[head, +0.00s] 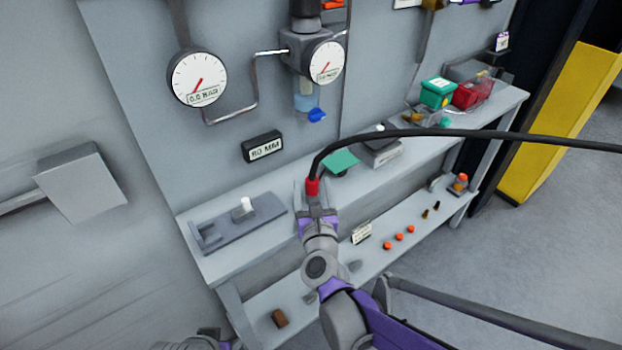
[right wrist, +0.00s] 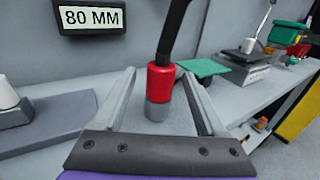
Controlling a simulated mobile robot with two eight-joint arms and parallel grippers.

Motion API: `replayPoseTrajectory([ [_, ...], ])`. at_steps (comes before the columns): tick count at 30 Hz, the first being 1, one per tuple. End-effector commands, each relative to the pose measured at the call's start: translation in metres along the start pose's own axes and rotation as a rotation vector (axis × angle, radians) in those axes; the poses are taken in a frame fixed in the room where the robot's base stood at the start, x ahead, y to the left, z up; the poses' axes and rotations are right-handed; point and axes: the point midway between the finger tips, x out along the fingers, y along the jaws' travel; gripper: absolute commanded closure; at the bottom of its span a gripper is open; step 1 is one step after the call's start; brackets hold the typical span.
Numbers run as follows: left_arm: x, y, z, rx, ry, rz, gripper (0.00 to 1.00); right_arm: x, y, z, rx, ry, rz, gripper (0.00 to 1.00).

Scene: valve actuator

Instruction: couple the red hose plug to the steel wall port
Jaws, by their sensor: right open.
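The red hose plug (head: 312,187) stands upright on the workbench, with a black hose rising from its top and running off to the right. In the right wrist view the plug (right wrist: 160,80) has a grey cylindrical lower part. My right gripper (right wrist: 158,73) is open, with one finger on each side of the plug and gaps visible on both sides. In the head view the right gripper (head: 315,192) reaches the plug from the front. I cannot make out the steel wall port for certain. My left gripper does not show clearly enough to identify.
An "80 MM" sign (head: 263,147) is on the wall behind. Two gauges (head: 198,79) and piping are above it. A grey plate with a white knob (head: 240,220) lies left on the bench. A green pad (head: 340,162) and a scale-like box (head: 378,152) are to the right.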

Motion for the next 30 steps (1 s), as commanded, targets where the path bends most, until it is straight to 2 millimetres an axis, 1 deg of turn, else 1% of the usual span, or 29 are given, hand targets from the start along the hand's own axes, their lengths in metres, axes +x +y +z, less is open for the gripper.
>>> replayPoseTrajectory([
  [1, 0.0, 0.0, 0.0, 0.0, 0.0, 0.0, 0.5, -0.013, 0.0, 0.0, 0.0, -0.001, 0.001, 0.26],
  [6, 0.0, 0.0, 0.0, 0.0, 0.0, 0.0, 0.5, -0.046, 0.0, 0.0, 0.0, 0.0, 0.002, 0.26],
  [9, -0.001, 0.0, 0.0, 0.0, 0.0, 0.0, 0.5, -0.06, 0.0, 0.0, 0.0, 0.0, 0.001, 0.26],
  [12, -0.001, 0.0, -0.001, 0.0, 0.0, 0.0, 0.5, -0.069, 0.0, 0.0, 0.0, 0.0, 0.001, 0.26],
  [16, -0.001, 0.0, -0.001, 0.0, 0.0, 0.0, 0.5, -0.073, 0.0, 0.0, 0.0, 0.0, 0.0, 0.26],
  [30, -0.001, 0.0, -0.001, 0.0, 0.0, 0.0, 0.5, -0.073, 0.0, 0.0, -0.002, 0.0, 0.0, 0.26],
])
